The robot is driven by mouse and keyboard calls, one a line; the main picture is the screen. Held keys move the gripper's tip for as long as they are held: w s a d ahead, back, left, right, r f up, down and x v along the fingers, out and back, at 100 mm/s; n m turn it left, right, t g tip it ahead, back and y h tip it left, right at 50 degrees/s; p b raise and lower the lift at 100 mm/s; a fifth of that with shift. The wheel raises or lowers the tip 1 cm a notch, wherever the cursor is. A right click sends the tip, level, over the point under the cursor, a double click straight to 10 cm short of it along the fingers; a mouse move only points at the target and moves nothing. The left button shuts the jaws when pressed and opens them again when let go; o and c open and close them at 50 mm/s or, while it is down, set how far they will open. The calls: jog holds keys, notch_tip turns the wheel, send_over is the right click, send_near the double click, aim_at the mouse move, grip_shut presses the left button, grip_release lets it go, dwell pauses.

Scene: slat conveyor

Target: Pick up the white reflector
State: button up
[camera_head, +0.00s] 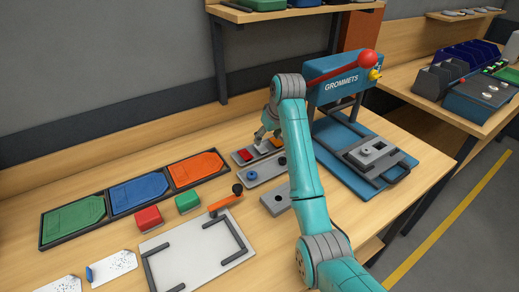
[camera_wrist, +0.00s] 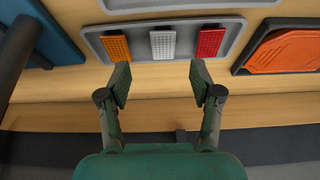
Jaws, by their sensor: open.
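The white reflector (camera_wrist: 162,44) lies in a grey tray (camera_wrist: 262,3), between an orange reflector (camera_wrist: 116,47) on the left and a red reflector (camera_wrist: 210,43) on the right in the wrist view. My gripper (camera_wrist: 160,78) is open and empty. Its two fingers are spread to either side of the white reflector's line, with the tips just short of it in the picture. In the head view my gripper (camera_head: 267,134) is low over the tray, and it partly hides the white reflector. I cannot tell its exact height above the tray.
A blue grommet press (camera_head: 340,84) with a red-knobbed lever stands to the right. Green, blue and orange panels (camera_head: 195,168) lie in black frames on the left. Red (camera_head: 148,218) and green (camera_head: 187,202) blocks and a white clamp plate (camera_head: 195,255) are nearer the front.

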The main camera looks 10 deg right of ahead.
aim_at(261, 148)
jog(key=shift+a+x, duration=0.15)
jog(key=shift+x, duration=1.45)
jog(key=shift+a+x, duration=0.1)
jog(key=shift+x, duration=1.55)
jog(key=shift+w, duration=0.1)
jog(key=shift+c, duration=0.2)
jog(key=c, duration=0.9)
